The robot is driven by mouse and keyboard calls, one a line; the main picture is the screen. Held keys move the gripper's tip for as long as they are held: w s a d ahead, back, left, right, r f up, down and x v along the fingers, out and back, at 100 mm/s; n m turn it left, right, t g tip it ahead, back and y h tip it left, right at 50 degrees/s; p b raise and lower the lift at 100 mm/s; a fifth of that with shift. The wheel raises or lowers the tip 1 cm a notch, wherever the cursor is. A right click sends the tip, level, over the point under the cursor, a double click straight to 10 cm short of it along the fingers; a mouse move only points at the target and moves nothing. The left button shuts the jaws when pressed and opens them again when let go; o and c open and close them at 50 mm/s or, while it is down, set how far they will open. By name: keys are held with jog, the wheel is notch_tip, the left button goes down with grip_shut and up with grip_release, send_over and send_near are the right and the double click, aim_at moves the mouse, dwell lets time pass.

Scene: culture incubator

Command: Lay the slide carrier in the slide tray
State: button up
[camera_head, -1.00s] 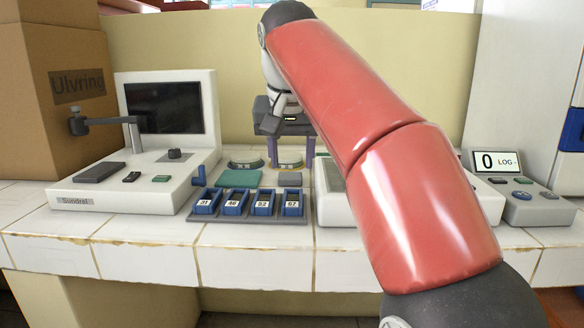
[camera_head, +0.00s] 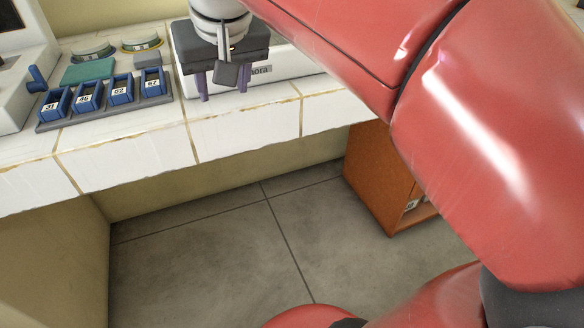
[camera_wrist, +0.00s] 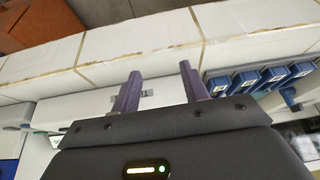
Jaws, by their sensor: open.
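Several blue numbered slide holders (camera_head: 88,96) stand in a row in a dark grey rack (camera_head: 104,117) on the counter at the left of the head view. They also show at the right of the wrist view (camera_wrist: 247,80). I cannot tell which piece is the slide carrier or which is the slide tray. My gripper (camera_head: 223,92) is open and empty, pointing down to the right of the rack, in front of a white device. In the wrist view both fingers stand apart with nothing between them (camera_wrist: 160,72).
A teal pad (camera_head: 89,71), a grey block (camera_head: 147,60) and two round dishes (camera_head: 141,45) lie behind the rack. The white device (camera_head: 285,66) stands behind my gripper. The tiled counter edge (camera_head: 240,127) runs below it. An orange cabinet (camera_head: 378,185) stands under the counter.

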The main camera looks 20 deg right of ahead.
jog(key=s+d+f, duration=0.2)
jog(key=s+f, duration=0.4)
jog(key=f, duration=0.3)
jog(key=s+d+f, duration=0.3)
jog(key=s+f, duration=0.4)
jog(key=f, duration=0.2)
jog(key=shift+d+f+t, duration=0.15)
jog(key=shift+f+t, duration=0.15)
jog(key=shift+f, duration=0.05)
jog(key=shift+s, duration=0.1)
